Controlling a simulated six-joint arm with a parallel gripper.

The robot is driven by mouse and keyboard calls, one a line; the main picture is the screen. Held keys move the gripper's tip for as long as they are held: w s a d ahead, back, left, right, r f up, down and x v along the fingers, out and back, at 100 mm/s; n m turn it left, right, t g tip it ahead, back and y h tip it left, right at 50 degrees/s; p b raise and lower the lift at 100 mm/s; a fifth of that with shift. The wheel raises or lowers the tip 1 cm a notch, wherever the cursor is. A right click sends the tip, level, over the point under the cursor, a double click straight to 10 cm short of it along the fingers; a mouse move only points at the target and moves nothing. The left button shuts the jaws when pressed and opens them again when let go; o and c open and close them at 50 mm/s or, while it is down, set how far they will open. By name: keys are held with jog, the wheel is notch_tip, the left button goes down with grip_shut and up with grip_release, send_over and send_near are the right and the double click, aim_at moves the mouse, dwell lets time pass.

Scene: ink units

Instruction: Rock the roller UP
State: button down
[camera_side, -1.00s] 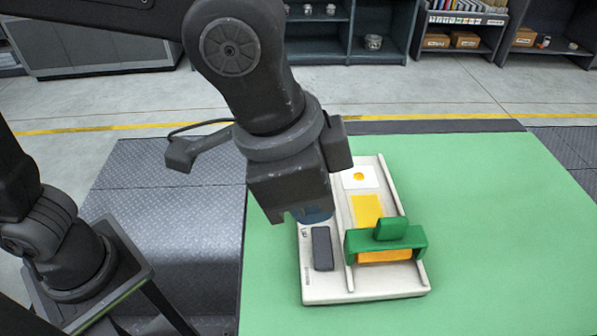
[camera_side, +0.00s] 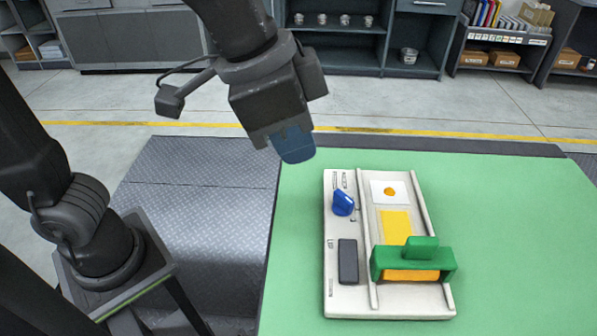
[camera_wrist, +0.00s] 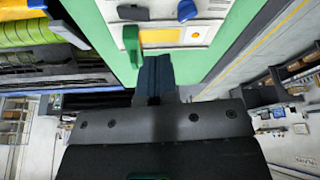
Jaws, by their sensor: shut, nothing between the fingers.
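The white ink unit (camera_side: 333,262) lies on the green mat. A dark oblong rocker (camera_side: 348,261) sits on its left strip; the wrist view shows it at the top (camera_wrist: 133,12). I cannot tell which way the rocker is tipped. A green carriage (camera_side: 414,262) with an orange strip below it spans the rails at the unit's near end; it also shows in the wrist view (camera_wrist: 131,42). A blue knob (camera_side: 343,203) stands beyond the rocker. My gripper (camera_side: 298,158), with blue fingers, is shut and empty, raised above and left of the unit's far end, apart from it.
A yellow patch (camera_side: 396,226) and a white card (camera_side: 390,193) with an orange dot lie between the rails. The green mat (camera_side: 520,230) is clear to the right. Dark metal plating (camera_side: 210,190) lies left of the mat. Shelves stand far behind.

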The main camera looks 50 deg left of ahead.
jog(key=s+a+f+n+t+y, duration=0.1)
jog(key=s+a+f+n, duration=0.2)
jog(key=a, duration=0.7)
jog(key=a+f+n+t+y, duration=0.1)
jog(key=a+f+n, duration=0.3)
jog(key=a, duration=0.6)
notch_tip(320, 180, up, 8)
jog(key=m+g+h, duration=0.1)
jog(key=m+g, duration=0.1)
jog(key=m, duration=0.7)
send_over(349, 247)
jog(key=s+a, duration=0.1)
jog(key=s, duration=0.3)
jog(key=x, duration=1.2)
jog(key=shift+s+a+f, duration=0.15)
jog(key=shift+a+f, duration=0.05)
jog(key=shift+f, duration=0.75)
jog(key=shift+a+h, duration=0.1)
jog(key=shift+h, duration=0.2)
